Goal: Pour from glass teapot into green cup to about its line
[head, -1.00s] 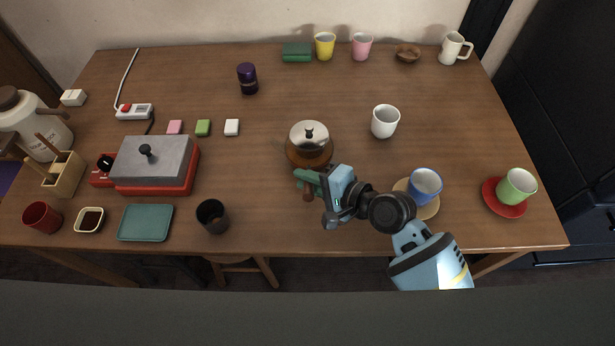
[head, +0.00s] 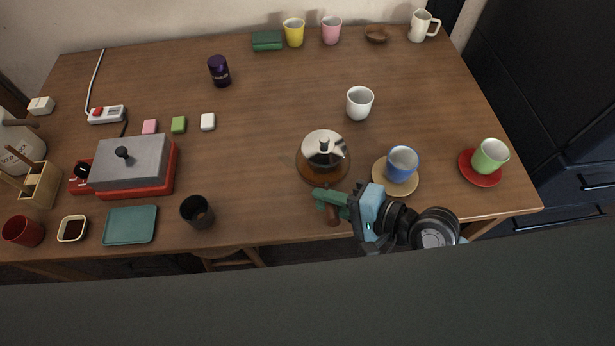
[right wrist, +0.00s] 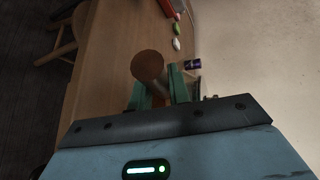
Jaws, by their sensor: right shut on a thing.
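The glass teapot (head: 318,172), with brown liquid and a shiny lid, is in the middle right of the table in the head view. It looks upright and seems to be held above the table, though the gap is hard to judge. My right gripper (head: 332,203) is shut on its brown handle at the near side. In the right wrist view, the handle's round brown end (right wrist: 148,66) shows between the green fingers. The green cup (head: 489,157) stands upright on a red saucer (head: 481,182) at the far right, apart from the teapot. Its line is not visible. My left gripper is out of view.
A blue cup (head: 402,164) on a tan saucer (head: 395,189) stands between the teapot and the green cup. A white cup (head: 360,104) stands behind. A dark cup (head: 197,212) and a red grill (head: 132,166) are to the left.

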